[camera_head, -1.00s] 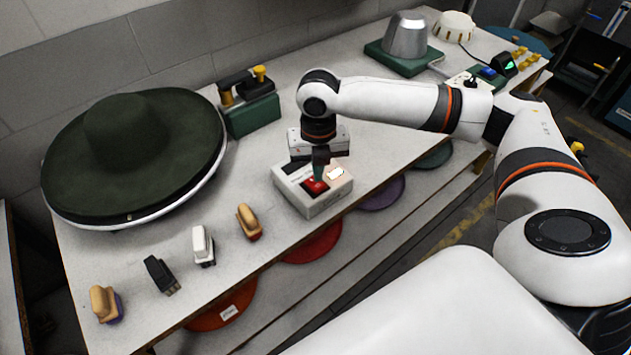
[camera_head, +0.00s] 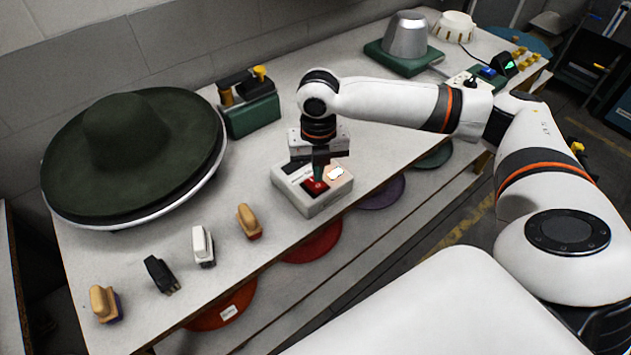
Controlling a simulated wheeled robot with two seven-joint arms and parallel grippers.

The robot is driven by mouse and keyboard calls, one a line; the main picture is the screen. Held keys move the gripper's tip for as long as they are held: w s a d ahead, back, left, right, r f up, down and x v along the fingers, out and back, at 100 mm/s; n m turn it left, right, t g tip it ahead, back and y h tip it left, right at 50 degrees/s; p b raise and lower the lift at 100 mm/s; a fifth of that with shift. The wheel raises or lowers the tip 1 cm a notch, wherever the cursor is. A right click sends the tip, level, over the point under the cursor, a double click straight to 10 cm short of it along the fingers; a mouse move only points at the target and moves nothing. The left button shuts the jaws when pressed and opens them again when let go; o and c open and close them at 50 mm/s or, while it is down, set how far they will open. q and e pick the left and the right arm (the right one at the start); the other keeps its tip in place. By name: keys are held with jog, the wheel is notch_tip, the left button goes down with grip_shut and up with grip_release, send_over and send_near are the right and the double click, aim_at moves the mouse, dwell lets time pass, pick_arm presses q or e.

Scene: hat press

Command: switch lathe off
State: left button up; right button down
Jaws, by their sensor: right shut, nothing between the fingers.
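The lathe, a round turntable (camera_head: 80,226) with a dark green hat (camera_head: 125,140) on it, stands at the left of the bench. A white switch box (camera_head: 325,204) with a red button (camera_head: 312,188) and a lit pale button (camera_head: 336,174) sits in the middle, near the front edge. My right gripper (camera_head: 319,176) points down over the box, shut and empty. Its fingertips are at the red button and seem to touch it, hiding part of it. My left gripper is not in view.
A green block with handles (camera_head: 252,115) is behind the box. A metal cone (camera_head: 406,38) stands at the back right.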

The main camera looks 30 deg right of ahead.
aim_at(318, 185)
jog(key=shift+f+b, duration=0.3)
jog(key=shift+f, duration=1)
dwell(0.4)
jog(key=shift+s, duration=0.1)
jog(key=shift+r+p, duration=0.9)
jog(key=shift+p, duration=0.3)
notch_tip(318, 185, up, 5)
jog(key=p, duration=0.6)
jog(key=shift+r+p, duration=0.15)
jog(key=shift+p, duration=0.15)
